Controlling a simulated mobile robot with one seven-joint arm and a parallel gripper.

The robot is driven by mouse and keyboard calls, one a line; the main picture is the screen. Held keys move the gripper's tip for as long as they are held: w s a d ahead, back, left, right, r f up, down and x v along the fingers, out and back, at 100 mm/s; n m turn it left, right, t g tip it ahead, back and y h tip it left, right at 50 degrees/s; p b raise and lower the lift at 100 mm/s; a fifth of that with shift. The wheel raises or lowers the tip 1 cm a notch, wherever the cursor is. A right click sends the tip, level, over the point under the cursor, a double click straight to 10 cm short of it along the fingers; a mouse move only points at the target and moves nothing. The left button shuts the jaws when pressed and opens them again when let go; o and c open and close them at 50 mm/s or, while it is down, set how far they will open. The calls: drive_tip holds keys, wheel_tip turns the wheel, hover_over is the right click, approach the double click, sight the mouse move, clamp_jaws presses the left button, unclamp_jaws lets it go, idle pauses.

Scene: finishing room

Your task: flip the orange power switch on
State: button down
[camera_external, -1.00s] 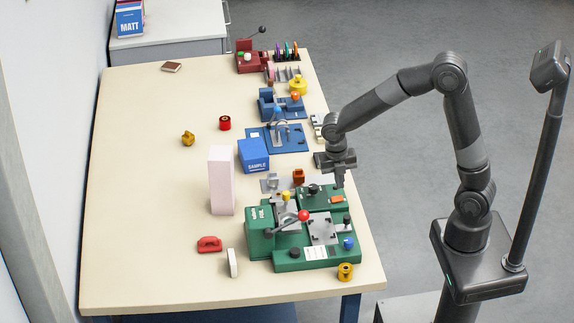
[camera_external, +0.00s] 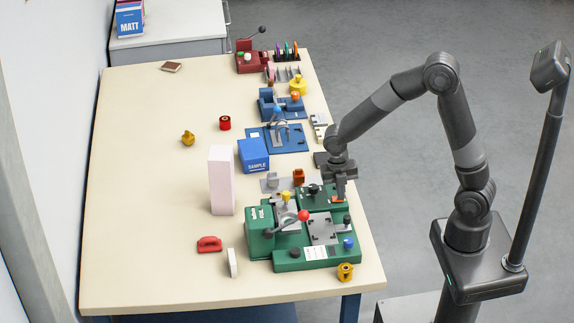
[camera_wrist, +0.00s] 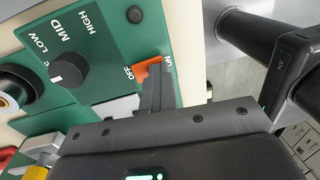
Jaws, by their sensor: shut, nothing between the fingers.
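The orange power switch (camera_wrist: 146,69) is on the green machine panel in the wrist view, between the printed words OFF and ON. In the external view the orange switch (camera_external: 337,199) shows at the right of the green machine (camera_external: 315,257). My gripper (camera_wrist: 155,78) is shut and empty. Its fingertips are at the switch and cover part of it in the wrist view. I cannot tell for sure whether they press on it. In the external view my gripper (camera_external: 341,197) points down over the switch. The switch's tilt is hard to tell.
A black knob (camera_wrist: 70,68) with LOW, MID and HIGH marks sits beside the switch. A red-balled lever (camera_external: 303,215) rises from the machine. A blue SAMPLE box (camera_external: 254,155) and a pale pink block (camera_external: 221,180) stand behind. The table's left side is mostly clear.

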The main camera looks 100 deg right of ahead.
sight(335, 199)
drive_tip(key=shift+w+r, duration=0.15)
drive_tip(key=shift+w, duration=0.6)
wheel_tip(335, 199, up, 14)
drive_tip(key=w, duration=0.1)
drive_tip(key=shift+w, duration=0.35)
drive_tip(key=shift+s, duration=0.1)
drive_tip(key=shift+s, duration=0.6)
